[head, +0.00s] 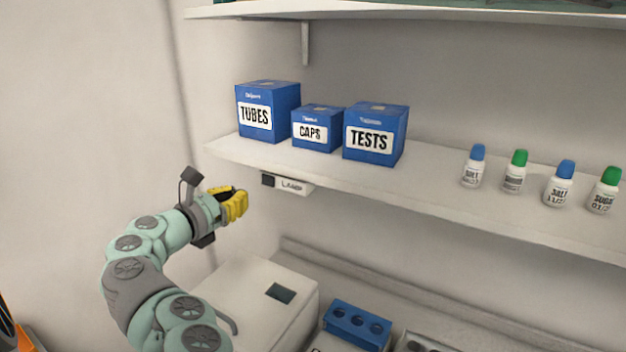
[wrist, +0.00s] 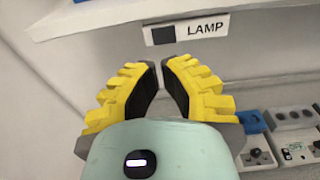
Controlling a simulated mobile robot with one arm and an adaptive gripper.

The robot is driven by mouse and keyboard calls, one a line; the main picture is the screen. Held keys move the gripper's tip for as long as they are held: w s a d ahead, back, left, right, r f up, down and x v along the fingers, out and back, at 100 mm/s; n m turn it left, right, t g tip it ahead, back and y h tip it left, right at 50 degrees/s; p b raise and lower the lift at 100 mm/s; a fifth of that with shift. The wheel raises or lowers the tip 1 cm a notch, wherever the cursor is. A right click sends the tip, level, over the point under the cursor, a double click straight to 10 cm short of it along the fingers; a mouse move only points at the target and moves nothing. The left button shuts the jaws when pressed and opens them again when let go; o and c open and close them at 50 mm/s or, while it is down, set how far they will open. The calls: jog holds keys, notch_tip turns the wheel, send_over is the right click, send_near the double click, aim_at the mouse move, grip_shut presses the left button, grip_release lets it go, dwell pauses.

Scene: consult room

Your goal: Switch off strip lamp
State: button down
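The strip lamp's switch housing, a small light box marked LAMP (head: 295,186), hangs under the front edge of the middle shelf. A dark square switch (head: 268,180) sits at its left end. In the wrist view the LAMP label (wrist: 205,28) and the dark switch (wrist: 163,35) show just beyond my fingertips. My gripper (head: 245,198) has yellow fingers and is left of and a little below the switch in the head view. In the wrist view its fingertips (wrist: 160,64) almost meet, with nothing held between them. A gap separates them from the switch; whether the lamp is lit cannot be told.
Blue boxes TUBES (head: 255,118), CAPS (head: 315,132) and TESTS (head: 368,140) stand on the shelf (head: 430,190) above. Several small bottles (head: 513,175) stand to the right. Below are a white device (head: 255,290) and a blue rack (head: 358,324). A wall is at left.

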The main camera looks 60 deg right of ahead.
jog(key=shift+s+a+r+b, duration=0.15)
jog(key=shift+a+b, duration=0.4)
jog(key=shift+a, duration=0.8)
jog(key=shift+s+a+b, duration=0.15)
jog(key=shift+a+b, duration=0.35)
jog(key=shift+a, duration=0.8)
